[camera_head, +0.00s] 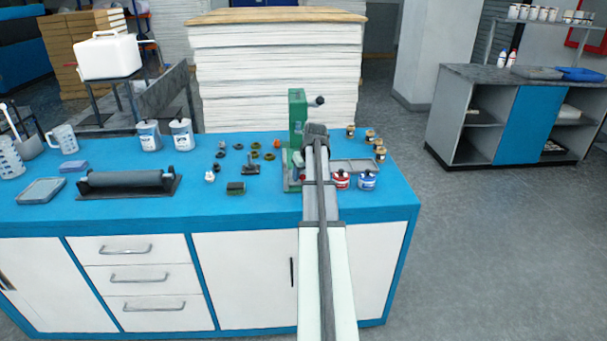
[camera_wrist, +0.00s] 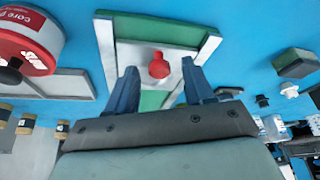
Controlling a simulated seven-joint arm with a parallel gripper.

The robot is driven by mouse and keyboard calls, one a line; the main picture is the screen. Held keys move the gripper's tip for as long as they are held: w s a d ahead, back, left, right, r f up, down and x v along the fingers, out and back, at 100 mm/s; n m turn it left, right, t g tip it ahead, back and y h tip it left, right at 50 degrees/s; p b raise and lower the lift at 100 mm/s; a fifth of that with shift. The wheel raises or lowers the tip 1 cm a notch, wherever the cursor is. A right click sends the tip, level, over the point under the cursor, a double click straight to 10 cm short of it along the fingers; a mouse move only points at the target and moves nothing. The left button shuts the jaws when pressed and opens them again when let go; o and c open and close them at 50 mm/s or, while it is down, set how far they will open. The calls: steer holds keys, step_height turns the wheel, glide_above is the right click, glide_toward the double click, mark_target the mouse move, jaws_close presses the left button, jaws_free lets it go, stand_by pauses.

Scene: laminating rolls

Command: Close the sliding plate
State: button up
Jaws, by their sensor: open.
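The sliding plate (camera_wrist: 135,55) is a pale flat plate with a red knob (camera_wrist: 159,66), set between light rails in a green frame (camera_wrist: 150,26) in the wrist view. Green shows on both sides of the plate. My gripper (camera_wrist: 161,72) is open, its two blue fingers apart with the knob between them in the picture. I cannot tell whether either finger touches the knob. In the head view the green press (camera_head: 297,110) with a black-knobbed lever stands on the blue bench, and my arm hides most of its base and the fingertips.
Several small brown jars (camera_head: 370,136) stand behind. Small dark parts (camera_head: 236,188) lie left of the press. A roller (camera_head: 125,181) lies farther left.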

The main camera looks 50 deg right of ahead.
jaws_close()
stand_by(0.6)
